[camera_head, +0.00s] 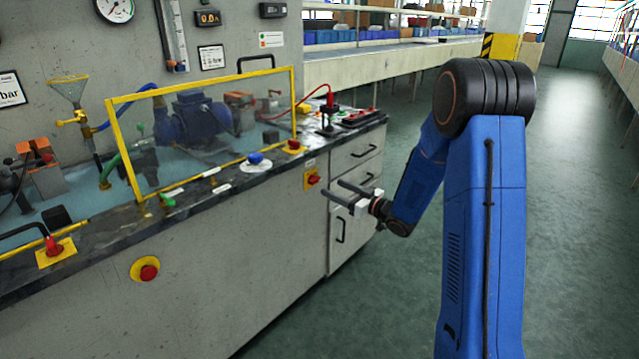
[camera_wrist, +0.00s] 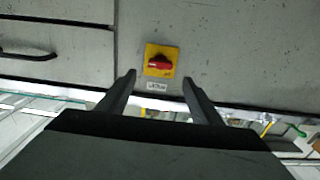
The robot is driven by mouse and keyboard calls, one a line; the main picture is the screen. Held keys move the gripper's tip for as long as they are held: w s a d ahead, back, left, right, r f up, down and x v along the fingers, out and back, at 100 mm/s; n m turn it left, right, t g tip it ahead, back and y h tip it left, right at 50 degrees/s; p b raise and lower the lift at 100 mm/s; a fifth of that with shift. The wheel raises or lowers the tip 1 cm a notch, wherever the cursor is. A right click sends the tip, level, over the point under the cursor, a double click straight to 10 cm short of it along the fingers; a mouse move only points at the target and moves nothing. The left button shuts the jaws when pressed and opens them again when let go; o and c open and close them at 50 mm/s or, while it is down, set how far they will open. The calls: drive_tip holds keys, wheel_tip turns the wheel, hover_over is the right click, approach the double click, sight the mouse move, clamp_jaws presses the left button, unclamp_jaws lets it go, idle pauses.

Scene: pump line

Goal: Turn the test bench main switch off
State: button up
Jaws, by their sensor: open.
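The main switch (camera_head: 313,180) is a red rotary knob on a yellow plate. It sits on the grey front panel of the bench, just below the worktop edge and left of the drawers. In the wrist view the red knob (camera_wrist: 159,63) lies roughly crosswise on its yellow plate, with a small label beside it. My gripper (camera_head: 334,190) is open and empty, in front of the panel near the switch. In the wrist view the two fingers (camera_wrist: 158,84) point toward the switch, one on each side of it, with a gap between them and the knob.
Drawers (camera_head: 355,150) with black handles are right of the switch. A red emergency button (camera_head: 149,272) on a yellow round plate is on the panel at left. A yellow-framed clear guard (camera_head: 205,88) stands on the worktop before a blue pump (camera_head: 195,118). The green floor at right is clear.

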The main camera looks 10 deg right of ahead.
sight(317, 181)
drive_tip(key=x, duration=0.8)
drive_tip(key=shift+w+a, duration=0.1)
drive_tip(key=c, duration=1.1)
drive_tip(key=shift+o, duration=0.2)
